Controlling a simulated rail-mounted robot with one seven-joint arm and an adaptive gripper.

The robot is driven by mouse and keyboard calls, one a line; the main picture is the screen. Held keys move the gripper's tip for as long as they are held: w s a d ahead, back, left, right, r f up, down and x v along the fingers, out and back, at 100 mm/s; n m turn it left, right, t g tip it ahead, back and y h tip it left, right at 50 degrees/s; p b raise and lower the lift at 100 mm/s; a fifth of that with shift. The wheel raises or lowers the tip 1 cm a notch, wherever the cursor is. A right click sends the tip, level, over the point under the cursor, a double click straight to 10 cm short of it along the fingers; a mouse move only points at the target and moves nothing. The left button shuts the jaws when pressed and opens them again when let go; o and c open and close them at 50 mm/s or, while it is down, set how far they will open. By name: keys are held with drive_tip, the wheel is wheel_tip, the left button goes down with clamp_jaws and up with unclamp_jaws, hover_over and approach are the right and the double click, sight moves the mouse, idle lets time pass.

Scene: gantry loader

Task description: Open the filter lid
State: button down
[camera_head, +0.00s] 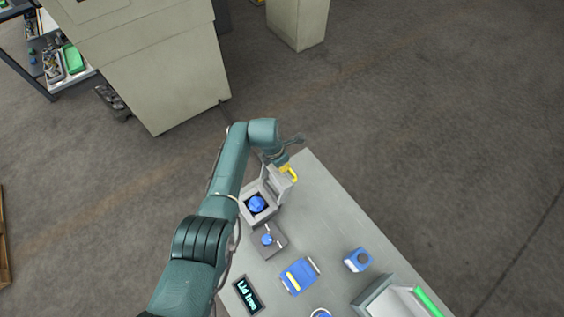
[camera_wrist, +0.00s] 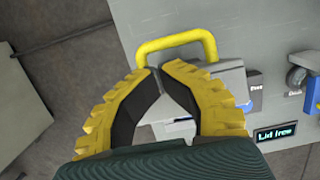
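The filter housing (camera_head: 246,212) is a grey box at the far left corner of the table, with a round blue part (camera_head: 257,203) showing inside it. Its grey lid (camera_head: 277,183) stands raised at the box's right side and carries a yellow handle (camera_head: 291,173). In the wrist view the yellow handle (camera_wrist: 176,42) is just past my fingertips, and the lid (camera_wrist: 229,80) is partly hidden behind my fingers. My gripper (camera_wrist: 160,68) has its tips nearly together, with only a narrow gap and nothing seen between them. Contact with the handle cannot be told.
A small display (camera_head: 247,295) reads "Lid free". A grey block with a blue knob (camera_head: 267,240), a blue case (camera_head: 299,276) and a blue-and-white box (camera_head: 358,260) stand on the table (camera_head: 330,225). A grey tray with a green strip (camera_head: 428,301) is at the near right.

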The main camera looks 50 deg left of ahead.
drive_tip(key=shift+s+d+f, duration=0.2)
drive_tip(key=shift+s+f, duration=0.45)
drive_tip(key=shift+f, duration=0.1)
drive_tip(key=p+v, duration=0.5)
drive_tip(key=p, duration=0.1)
drive_tip(key=shift+w+a+r, duration=0.1)
drive_tip(key=shift+r, duration=0.35)
drive_tip(key=w+r+b, duration=0.2)
drive_tip(key=w+r, duration=0.3)
drive_tip(key=r, duration=0.3)
drive_tip(key=shift+r, duration=0.25)
